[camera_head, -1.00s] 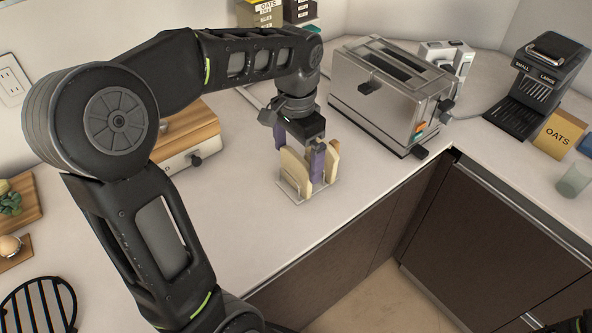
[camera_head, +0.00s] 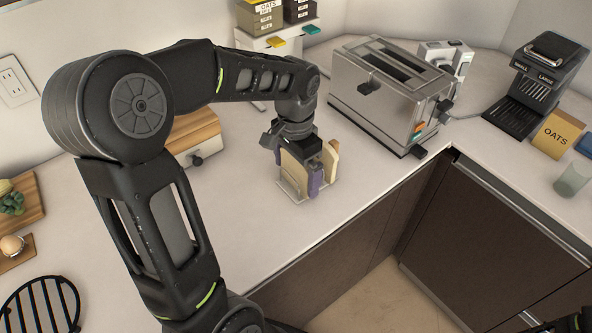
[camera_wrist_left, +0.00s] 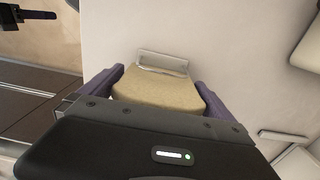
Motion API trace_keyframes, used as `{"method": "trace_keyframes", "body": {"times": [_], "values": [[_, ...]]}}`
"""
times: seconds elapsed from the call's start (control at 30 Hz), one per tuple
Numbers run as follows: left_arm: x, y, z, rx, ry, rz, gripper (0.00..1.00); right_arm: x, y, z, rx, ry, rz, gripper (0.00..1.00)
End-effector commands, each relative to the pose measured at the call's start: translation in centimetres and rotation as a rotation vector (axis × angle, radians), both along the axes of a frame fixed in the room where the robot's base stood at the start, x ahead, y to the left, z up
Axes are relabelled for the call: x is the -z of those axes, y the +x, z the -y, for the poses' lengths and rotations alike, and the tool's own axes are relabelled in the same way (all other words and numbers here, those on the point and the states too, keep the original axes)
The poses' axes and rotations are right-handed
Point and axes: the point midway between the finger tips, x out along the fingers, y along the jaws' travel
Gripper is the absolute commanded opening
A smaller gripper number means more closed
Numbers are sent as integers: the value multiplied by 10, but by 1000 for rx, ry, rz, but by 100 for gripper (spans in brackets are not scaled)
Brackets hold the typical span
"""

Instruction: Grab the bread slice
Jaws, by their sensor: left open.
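Bread slices stand upright in a small rack (camera_head: 291,195) on the white counter, left of the toaster. The near pale slice (camera_head: 293,172) shows in front of my left gripper, and part of another slice (camera_head: 331,158) shows to its right. My left gripper (camera_head: 300,172) is lowered over the rack from above, with its purple fingers down among the slices. In the left wrist view a bread slice (camera_wrist_left: 158,90) lies between the two spread purple fingers (camera_wrist_left: 160,92). The gripper hides part of the slices.
A steel toaster (camera_head: 385,95) stands to the right of the rack. A coffee machine (camera_head: 540,85), an oats box (camera_head: 558,135) and a glass (camera_head: 573,180) are further right. The counter's front edge is close to the rack.

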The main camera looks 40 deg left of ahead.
Motion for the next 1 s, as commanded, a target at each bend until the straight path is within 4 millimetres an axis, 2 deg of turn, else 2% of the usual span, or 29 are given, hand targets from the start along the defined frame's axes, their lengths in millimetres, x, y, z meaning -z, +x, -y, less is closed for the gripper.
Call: {"method": "trace_keyframes", "body": {"times": [0.03, 0.4, 0.73, 0.87, 1.0], "values": [[0, 0, 0, 0, 0, 0, 100, 0, 0, 0, 0, 0, 0, 36], [0, 0, 0, 0, 0, 0, 72, 0, 0, 0, 0, 0, 0, 36], [-7, 1, 0, 0, 0, 2, 72, 1, 0, 0, 0, 0, 0, 36], [-24, 1, 0, 0, 0, 5, 72, 3, 0, 0, 0, 1, 1, 36], [-51, 1, 0, 0, 1, 7, 72, 5, 1, 0, -1, 2, 2, 36]]}}
